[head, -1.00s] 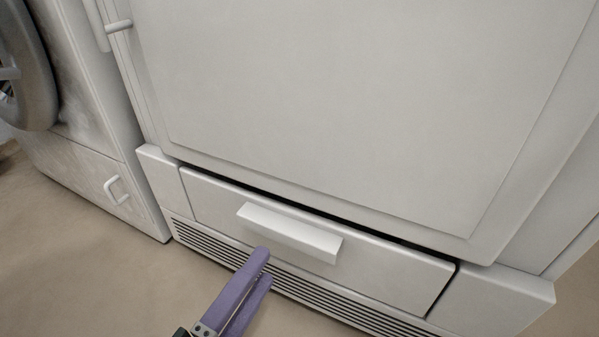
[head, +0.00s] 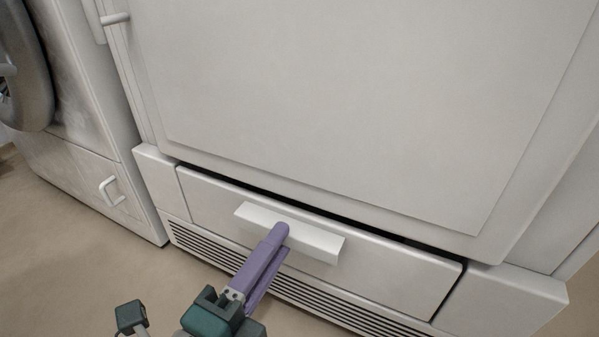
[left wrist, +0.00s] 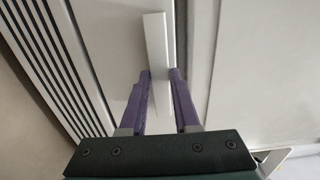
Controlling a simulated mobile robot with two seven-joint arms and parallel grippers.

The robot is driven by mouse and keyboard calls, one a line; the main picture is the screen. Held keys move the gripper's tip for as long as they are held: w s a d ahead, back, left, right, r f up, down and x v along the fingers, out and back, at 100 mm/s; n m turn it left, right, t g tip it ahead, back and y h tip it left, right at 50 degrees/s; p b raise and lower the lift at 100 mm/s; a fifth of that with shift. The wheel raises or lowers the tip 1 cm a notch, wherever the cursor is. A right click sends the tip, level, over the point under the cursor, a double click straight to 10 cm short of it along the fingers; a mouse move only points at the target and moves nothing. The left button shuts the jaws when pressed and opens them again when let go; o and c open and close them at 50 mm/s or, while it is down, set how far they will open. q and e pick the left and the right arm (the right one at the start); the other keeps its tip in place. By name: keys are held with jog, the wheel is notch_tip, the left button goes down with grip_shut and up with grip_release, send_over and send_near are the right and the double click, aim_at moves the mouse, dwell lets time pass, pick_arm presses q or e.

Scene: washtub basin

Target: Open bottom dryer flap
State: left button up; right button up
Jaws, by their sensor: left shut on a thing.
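The bottom dryer flap (head: 390,275) is a white panel low on the dryer, with a dark gap along its top edge. Its white bar handle (head: 315,240) sticks out from the middle. My left gripper (head: 275,240) has purple fingers and is shut on the handle. In the left wrist view, the fingers of the left gripper (left wrist: 161,75) lie on both sides of the handle (left wrist: 156,45). Part of the handle is hidden behind a finger in the head view. My right gripper is not in view.
The large white dryer door (head: 350,100) stands shut above the flap. A slatted vent (head: 205,255) runs below it. Another white machine (head: 75,180) with a small handle stands at the left. Bare floor (head: 60,270) lies in front.

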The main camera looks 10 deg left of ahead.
pick_arm(q)
jog(key=shift+f, duration=0.2)
grip_shut()
jog(key=shift+s+a+f, duration=0.15)
jog(key=shift+s+f, duration=0.2)
jog(key=shift+f, duration=0.1)
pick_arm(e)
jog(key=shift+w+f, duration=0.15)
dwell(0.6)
pick_arm(q)
jog(key=s+a+f+b, duration=0.1)
jog(key=s+a+f, duration=0.1)
jog(key=s+f, duration=0.2)
jog(key=shift+s, duration=1.05)
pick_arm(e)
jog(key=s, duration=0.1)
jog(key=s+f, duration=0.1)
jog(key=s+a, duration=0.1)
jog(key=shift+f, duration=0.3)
pick_arm(q)
jog(key=shift+s+f, duration=0.1)
jog(key=shift+f, duration=0.05)
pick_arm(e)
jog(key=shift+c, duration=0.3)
